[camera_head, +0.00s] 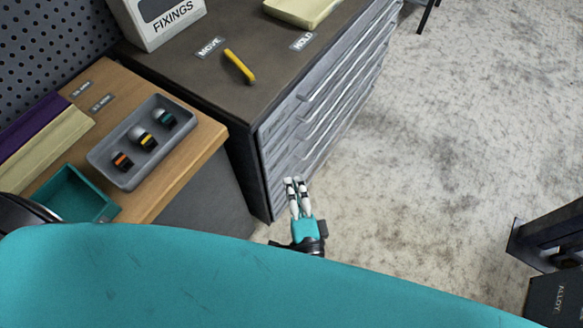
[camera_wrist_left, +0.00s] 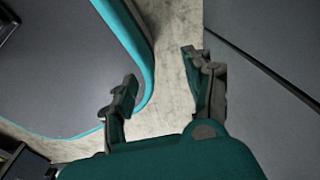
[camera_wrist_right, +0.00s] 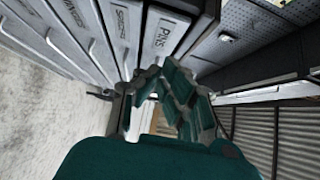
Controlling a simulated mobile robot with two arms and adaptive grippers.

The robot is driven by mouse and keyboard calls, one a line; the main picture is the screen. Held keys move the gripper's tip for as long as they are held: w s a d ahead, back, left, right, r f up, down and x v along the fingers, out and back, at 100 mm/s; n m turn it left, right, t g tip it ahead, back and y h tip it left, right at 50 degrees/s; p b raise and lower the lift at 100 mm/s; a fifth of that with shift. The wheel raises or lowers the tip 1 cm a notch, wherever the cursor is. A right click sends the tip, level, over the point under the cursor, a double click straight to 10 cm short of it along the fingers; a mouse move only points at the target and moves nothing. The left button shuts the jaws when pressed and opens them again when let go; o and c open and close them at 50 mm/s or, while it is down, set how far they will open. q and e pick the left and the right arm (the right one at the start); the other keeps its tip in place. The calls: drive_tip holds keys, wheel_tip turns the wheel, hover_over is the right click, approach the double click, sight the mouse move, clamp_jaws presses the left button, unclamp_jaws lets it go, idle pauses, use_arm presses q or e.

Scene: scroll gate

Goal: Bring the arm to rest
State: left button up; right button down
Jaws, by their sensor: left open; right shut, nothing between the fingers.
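My right gripper (camera_head: 297,190) is in the middle of the head view, teal with white fingers, in front of the grey drawer cabinet (camera_head: 330,100). Its fingers are shut with nothing between them. In the right wrist view the shut fingers (camera_wrist_right: 165,85) point toward labelled drawer fronts, and I cannot tell the exact gap to them. My left gripper is not seen in the head view. In the left wrist view its two fingers (camera_wrist_left: 160,95) stand apart and empty, above a strip of pale floor between my teal-edged base and a grey panel.
The wooden bench (camera_head: 205,150) at left holds a grey tray (camera_head: 102,162) with several knobs and a teal bin (camera_head: 75,195). A yellow bar (camera_head: 240,66) and a FIXINGS box (camera_head: 160,20) are on the cabinet top. A dark stand (camera_head: 550,240) is at right; open floor (camera_head: 450,120) lies between.

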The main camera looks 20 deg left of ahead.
drive_tip(key=s+d+f+n+g+h, duration=0.1)
drive_tip(key=s+d+f+n+g, duration=0.2)
drive_tip(key=f, duration=0.7)
drive_tip(key=s+d+f+n+g+h, duration=0.1)
drive_tip(key=s+d+f+n+g, duration=0.15)
drive_tip(key=d+f, duration=0.45)
drive_tip(key=s+d+f+n+g+h, duration=0.1)
drive_tip(key=d+f+n+g, duration=0.2)
drive_tip(key=f, duration=0.9)
use_arm(q)
drive_tip(key=shift+s+d+f, duration=0.1)
drive_tip(key=shift+s+d, duration=0.2)
drive_tip(key=shift+d, duration=0.25)
use_arm(e)
drive_tip(key=s+d+f+n+g+h, duration=0.2)
drive_tip(key=s+d+f+n+g, duration=0.1)
drive_tip(key=s+d+f, duration=0.4)
drive_tip(key=s+d+f+n+g+h, duration=0.3)
drive_tip(key=s+d+f, duration=0.5)
drive_tip(key=s+d, duration=0.3)
drive_tip(key=s, duration=0.3)
drive_tip(key=shift+s+d, duration=0.25)
drive_tip(key=shift+n+g, duration=0.25)
